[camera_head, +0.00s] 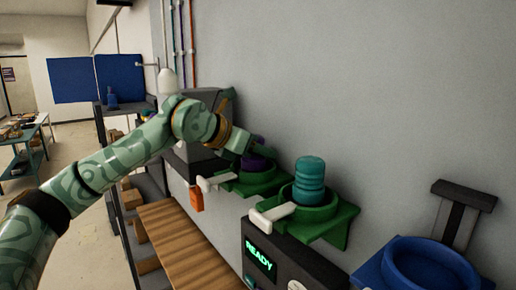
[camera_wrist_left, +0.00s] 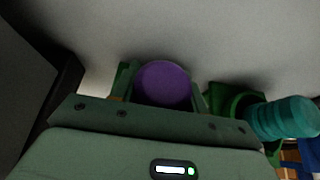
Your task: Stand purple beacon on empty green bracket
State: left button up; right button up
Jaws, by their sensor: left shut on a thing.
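My left gripper (camera_head: 254,152) is shut on the purple beacon (camera_head: 252,163), directly over the left green bracket (camera_head: 250,184) on the wall. The beacon appears to be within or just above this bracket's ring; the gripper hides part of it, so I cannot tell if it touches. In the left wrist view, the round purple beacon top (camera_wrist_left: 163,84) lies between the fingers. The right green bracket (camera_head: 325,218) holds a teal beacon (camera_head: 309,180) standing upright. The teal beacon also shows in the left wrist view (camera_wrist_left: 284,118). My right gripper is not in view.
A blue bracket (camera_head: 464,267) is at the lower right. A dark box with a READY display (camera_head: 260,258) sits below the right green bracket. White levers (camera_head: 272,213) stick out from the green brackets. A slatted wooden bench (camera_head: 178,250) is below, and the grey wall is close behind.

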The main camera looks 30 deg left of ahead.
pick_arm(q)
jog(key=o, duration=1.3)
jog(key=b+v, duration=0.2)
jog(key=v, duration=0.9)
jog(key=shift+s+d+b, duration=0.1)
jog(key=shift+b, duration=0.25)
jog(key=shift+s+r, duration=0.3)
jog(key=shift+s, duration=0.1)
